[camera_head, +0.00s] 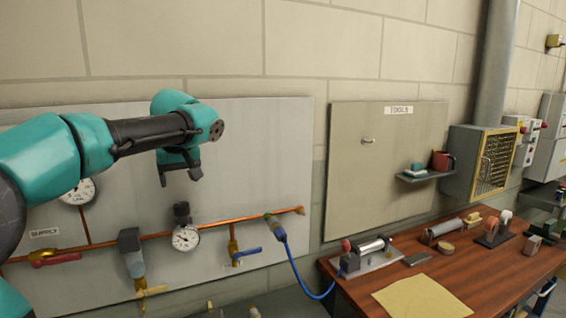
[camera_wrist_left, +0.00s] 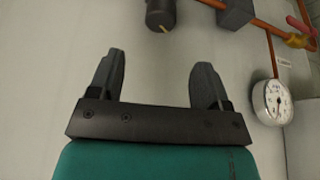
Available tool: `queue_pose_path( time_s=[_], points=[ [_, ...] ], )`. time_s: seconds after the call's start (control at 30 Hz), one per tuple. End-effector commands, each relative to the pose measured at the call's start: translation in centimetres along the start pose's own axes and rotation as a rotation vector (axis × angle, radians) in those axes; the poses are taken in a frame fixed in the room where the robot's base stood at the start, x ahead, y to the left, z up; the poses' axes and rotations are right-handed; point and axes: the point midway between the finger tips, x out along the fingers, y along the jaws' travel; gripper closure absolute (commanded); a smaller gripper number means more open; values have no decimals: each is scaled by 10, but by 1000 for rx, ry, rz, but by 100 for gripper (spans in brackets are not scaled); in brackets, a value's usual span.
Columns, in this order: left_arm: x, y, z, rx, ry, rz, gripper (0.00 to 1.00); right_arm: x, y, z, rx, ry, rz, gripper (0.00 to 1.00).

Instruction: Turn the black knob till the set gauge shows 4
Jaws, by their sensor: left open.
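The black knob (camera_head: 182,209) sits on top of a regulator on the copper pipe, directly above a small white round gauge (camera_head: 186,238); its needle is too small to read surely. My left gripper (camera_head: 181,174) is open and empty, a little above the knob and apart from it. In the left wrist view the knob (camera_wrist_left: 161,12) is at the top edge, beyond the gap between my two open fingers (camera_wrist_left: 158,66), partly cut off, with a pale mark on it. My right gripper is in neither view.
A larger supply gauge (camera_head: 78,191) and a red-handled valve (camera_head: 56,259) are at the left. A grey-blue filter (camera_head: 131,252) and a blue-handled valve (camera_head: 246,254) flank the regulator. A wooden bench (camera_head: 455,270) with tools stands at the right.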

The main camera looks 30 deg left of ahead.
Motion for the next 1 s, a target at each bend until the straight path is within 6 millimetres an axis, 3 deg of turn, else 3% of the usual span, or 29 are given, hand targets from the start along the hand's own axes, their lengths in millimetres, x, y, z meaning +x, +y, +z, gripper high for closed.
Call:
queue_pose_path(
  time_s=[0.43, 1.0],
  points=[
    [-71, 0, 0, 1, 2, 4, 29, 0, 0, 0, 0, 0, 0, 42],
    [-58, 88, 10, 370, 84, 35, 29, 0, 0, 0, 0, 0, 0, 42]
  ],
)
